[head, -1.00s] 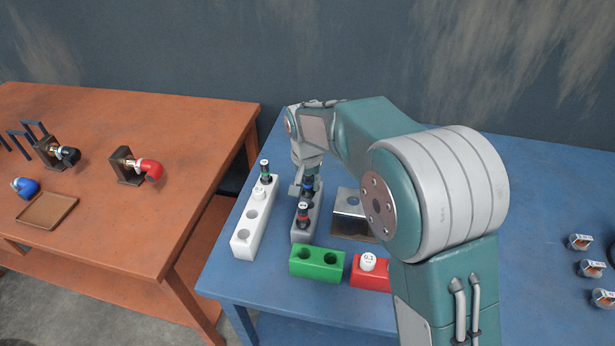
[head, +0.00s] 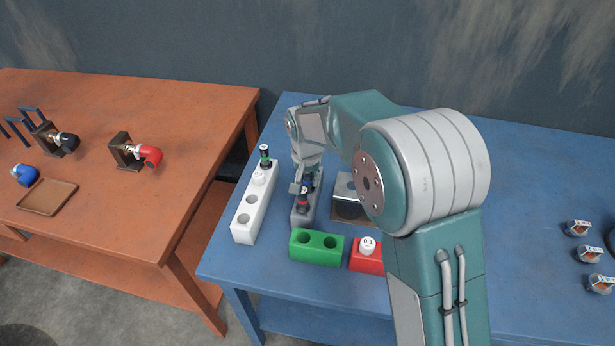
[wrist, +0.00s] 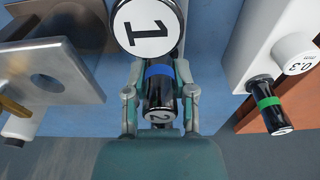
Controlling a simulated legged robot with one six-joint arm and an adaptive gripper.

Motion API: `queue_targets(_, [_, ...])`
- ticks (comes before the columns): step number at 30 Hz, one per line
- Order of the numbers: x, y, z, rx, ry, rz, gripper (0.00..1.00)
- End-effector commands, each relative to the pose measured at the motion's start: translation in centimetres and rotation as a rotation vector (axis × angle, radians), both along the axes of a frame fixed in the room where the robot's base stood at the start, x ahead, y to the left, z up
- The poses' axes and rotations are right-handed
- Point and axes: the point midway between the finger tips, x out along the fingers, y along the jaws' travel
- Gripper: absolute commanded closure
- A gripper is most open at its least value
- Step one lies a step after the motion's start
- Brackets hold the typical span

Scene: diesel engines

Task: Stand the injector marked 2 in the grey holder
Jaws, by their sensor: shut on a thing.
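The injector marked 2 (wrist: 160,80), black with a blue band, is between the fingers of my gripper (wrist: 160,97) in the wrist view, and the gripper is shut on it. In the head view my gripper (head: 299,186) is over the far part of the grey holder (head: 303,213). A black injector marked 1 (wrist: 148,25) looms large beside it in the wrist view. It shows in the head view as the red-banded injector (head: 303,199) standing in the grey holder's near part. Whether the held injector's lower end is inside a hole is hidden.
A white holder (head: 243,229) with a green-banded injector (head: 264,157) and a white 0.3 cap stands left. A metal plate block (head: 346,186) is close on the right. A green holder (head: 316,248) and red holder (head: 365,260) are in front.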

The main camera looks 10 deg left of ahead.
Motion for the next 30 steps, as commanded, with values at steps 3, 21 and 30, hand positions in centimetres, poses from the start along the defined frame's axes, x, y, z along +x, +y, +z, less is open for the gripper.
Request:
queue_targets(3, [0.01, 0.01, 0.04, 0.000, -0.001, 0.000, 1.00])
queue_targets(21, [-0.09, -0.07, 0.01, 0.000, 0.000, 0.000, 0.26])
queue_targets(30, [-0.12, -0.08, -0.03, 0.000, 0.001, 0.000, 0.03])
